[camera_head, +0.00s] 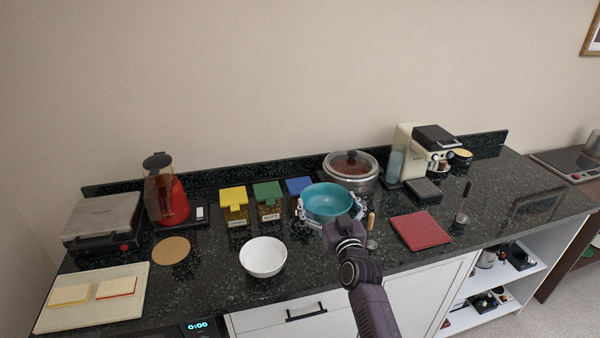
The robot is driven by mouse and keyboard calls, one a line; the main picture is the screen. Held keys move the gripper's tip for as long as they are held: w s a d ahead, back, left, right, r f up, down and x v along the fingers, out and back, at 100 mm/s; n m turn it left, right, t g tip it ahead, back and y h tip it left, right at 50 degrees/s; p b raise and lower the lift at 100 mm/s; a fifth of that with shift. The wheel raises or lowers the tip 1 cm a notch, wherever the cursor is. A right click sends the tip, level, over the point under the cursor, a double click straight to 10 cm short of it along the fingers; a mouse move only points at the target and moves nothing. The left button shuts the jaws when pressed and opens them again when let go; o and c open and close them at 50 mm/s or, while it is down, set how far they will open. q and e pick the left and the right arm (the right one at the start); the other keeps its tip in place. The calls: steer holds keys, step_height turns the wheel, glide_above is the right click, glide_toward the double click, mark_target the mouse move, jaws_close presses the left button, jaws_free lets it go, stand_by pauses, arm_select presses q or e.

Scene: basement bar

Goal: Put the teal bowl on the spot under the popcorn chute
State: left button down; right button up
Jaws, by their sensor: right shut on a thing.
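The teal bowl (326,203) is upright near the middle of the counter, in front of the slow cooker and beside the blue-lidded container. I cannot tell whether the bowl touches the counter. A cream machine with a dark top (418,152) stands at the back right, with a dark grated tray (423,189) in front of it. I cannot make out for sure a popcorn chute or the spot under it. My left gripper is out of view.
A white bowl (263,256) stands front left of the teal bowl. The lidded slow cooker (351,180) is behind it; yellow, green and blue-lidded containers (268,201) are to its left. A red mat (420,230) and a ladle (462,216) lie right. The far right counter is fairly clear.

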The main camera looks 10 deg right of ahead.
steer(key=s+a+f+b, duration=0.1)
steer(key=s+f+b, duration=0.3)
steer(key=s+f, duration=0.45)
steer(key=s+a+f+b, duration=0.1)
steer(key=s+b, duration=0.4)
steer(key=s, duration=0.9)
steer(key=s+a+f+b, duration=0.1)
steer(key=s+b, duration=0.4)
steer(key=s, duration=0.9)
steer(key=shift+s+a, duration=0.3)
steer(key=shift+a, duration=0.2)
